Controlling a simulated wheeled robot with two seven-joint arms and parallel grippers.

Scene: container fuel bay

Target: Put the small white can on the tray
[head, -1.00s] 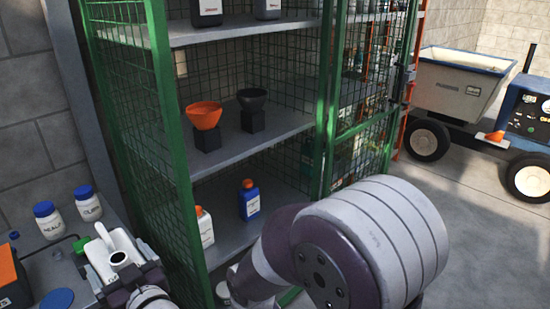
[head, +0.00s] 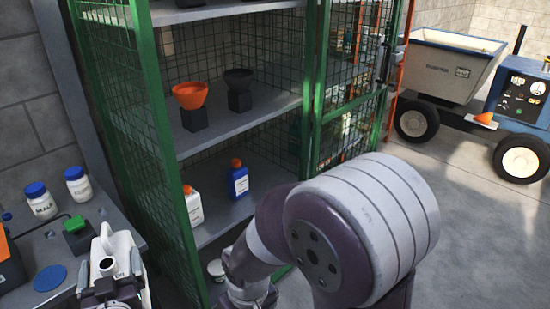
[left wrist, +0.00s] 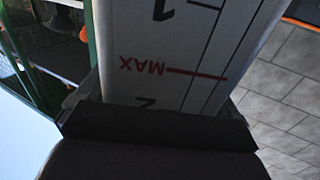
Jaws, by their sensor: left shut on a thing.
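A white can (head: 122,247) with a handle and a dark round opening is at the lower left of the head view. My left gripper (head: 112,288) is shut on it, in front of the bench edge. In the left wrist view the can's pale wall (left wrist: 190,45) fills the top middle, with a red MAX line and black scale marks, above the dark gripper (left wrist: 155,125). The can's base is hidden. I cannot make out a tray in either view. My right gripper is not in view.
A grey bench (head: 95,208) at left holds two white jars with blue lids (head: 40,201), a green-topped block (head: 76,228) and a blue disc (head: 50,278). A green mesh cage (head: 172,130) has shelves with funnels and bottles. A blue-and-cream cart (head: 450,70) stands at back right.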

